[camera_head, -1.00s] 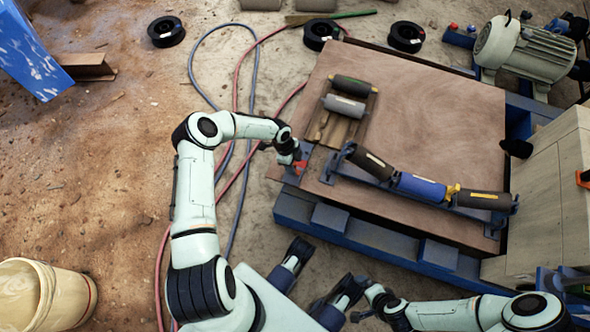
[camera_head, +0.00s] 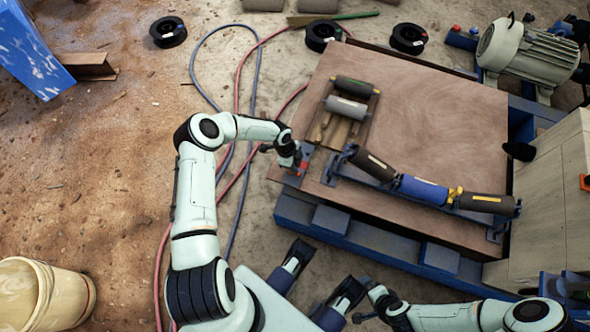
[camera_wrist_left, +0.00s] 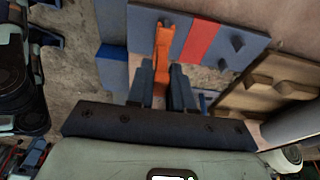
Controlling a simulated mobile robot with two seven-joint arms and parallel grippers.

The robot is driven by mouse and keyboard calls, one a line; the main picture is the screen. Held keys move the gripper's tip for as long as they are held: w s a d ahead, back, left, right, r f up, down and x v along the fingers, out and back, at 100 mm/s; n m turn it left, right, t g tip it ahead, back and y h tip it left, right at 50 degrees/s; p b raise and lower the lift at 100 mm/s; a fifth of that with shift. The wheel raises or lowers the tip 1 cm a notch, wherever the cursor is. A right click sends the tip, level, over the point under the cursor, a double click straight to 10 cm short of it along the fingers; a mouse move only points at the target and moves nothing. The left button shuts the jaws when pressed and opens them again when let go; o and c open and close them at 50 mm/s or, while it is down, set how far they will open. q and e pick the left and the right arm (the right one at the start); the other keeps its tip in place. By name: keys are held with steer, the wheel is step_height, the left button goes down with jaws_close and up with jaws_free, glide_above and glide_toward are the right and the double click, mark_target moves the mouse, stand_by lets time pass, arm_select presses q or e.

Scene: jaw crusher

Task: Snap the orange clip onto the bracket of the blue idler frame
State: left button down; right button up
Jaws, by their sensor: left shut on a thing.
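The orange clip (camera_wrist_left: 163,45) is between the fingers of my left gripper (camera_wrist_left: 163,90) in the left wrist view. The gripper is shut on it, over a blue-grey plate (camera_wrist_left: 228,38) with dark pegs and a red stripe. I cannot tell whether the clip touches the plate. In the head view my left gripper (camera_head: 299,167) is at the table's left edge. The blue idler frame (camera_head: 375,183) lies to its right, carrying a blue roller (camera_head: 423,189) between two dark ones. A yellow piece (camera_head: 454,195) sits on the frame. My right gripper (camera_head: 364,313) is low in the view; its jaws are unclear.
A wooden cradle (camera_head: 323,128) with two rollers stands on the brown tabletop (camera_head: 430,110) behind the frame. The tabletop's back right is clear. A motor (camera_head: 528,52) is at the far right. Hoses (camera_head: 235,90) run on the floor left of the table.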

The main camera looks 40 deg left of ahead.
arm_select(q)
steer(key=shift+d+p+v, duration=0.2)
steer(key=shift+p+v, duration=0.25)
steer(key=shift+v, duration=0.35)
steer(key=shift+d+p+v, duration=0.15)
steer(key=shift+p+v, duration=0.25)
steer(key=shift+v, duration=0.4)
steer(key=shift+d+p+v, duration=0.2)
steer(key=shift+p+v, duration=0.25)
steer(key=shift+v, duration=0.35)
steer(key=shift+w, duration=0.15)
